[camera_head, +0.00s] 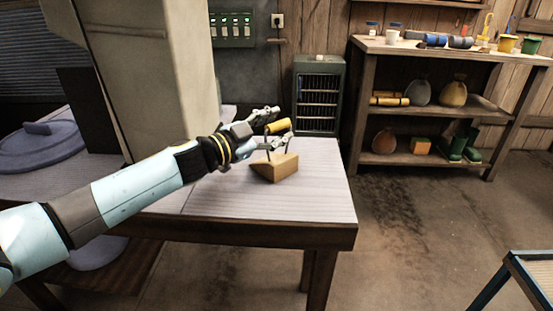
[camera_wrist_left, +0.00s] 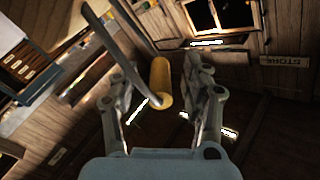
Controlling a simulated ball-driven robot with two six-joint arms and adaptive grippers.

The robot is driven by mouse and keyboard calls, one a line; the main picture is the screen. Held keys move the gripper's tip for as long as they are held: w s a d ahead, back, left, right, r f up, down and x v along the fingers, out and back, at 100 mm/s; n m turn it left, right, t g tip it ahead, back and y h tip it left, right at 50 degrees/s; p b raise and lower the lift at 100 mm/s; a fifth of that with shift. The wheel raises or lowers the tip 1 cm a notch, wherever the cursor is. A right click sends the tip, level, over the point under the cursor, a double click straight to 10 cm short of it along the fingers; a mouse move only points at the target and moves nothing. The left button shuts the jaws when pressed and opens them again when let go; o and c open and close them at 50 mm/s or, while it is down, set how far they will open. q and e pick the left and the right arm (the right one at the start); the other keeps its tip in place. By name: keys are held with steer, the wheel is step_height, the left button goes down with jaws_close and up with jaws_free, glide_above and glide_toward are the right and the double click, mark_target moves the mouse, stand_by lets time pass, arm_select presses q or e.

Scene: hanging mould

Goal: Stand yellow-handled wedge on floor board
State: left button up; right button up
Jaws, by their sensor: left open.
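The wedge is a tan wooden block (camera_head: 275,168) on the grey-white table top (camera_head: 265,205), near its right part. Its yellow handle (camera_head: 278,126) is a short cylinder above the block. My left gripper (camera_head: 281,124) is open, with one finger on each side of the handle. In the left wrist view the yellow handle (camera_wrist_left: 160,82) lies between the two spread fingers, with a gap to the right one. A thin bar beside the handle passes close to the left finger. I cannot clearly make out the floor board. My right gripper is out of view.
A tall beige block (camera_head: 140,65) stands on the table behind my left arm. A dark rack (camera_head: 318,95) stands behind the table. A wooden shelf (camera_head: 440,105) with pots and bags is at the right. The floor (camera_head: 415,235) right of the table is open.

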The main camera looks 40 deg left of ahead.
arm_select(q)
jaws_close()
stand_by(0.4)
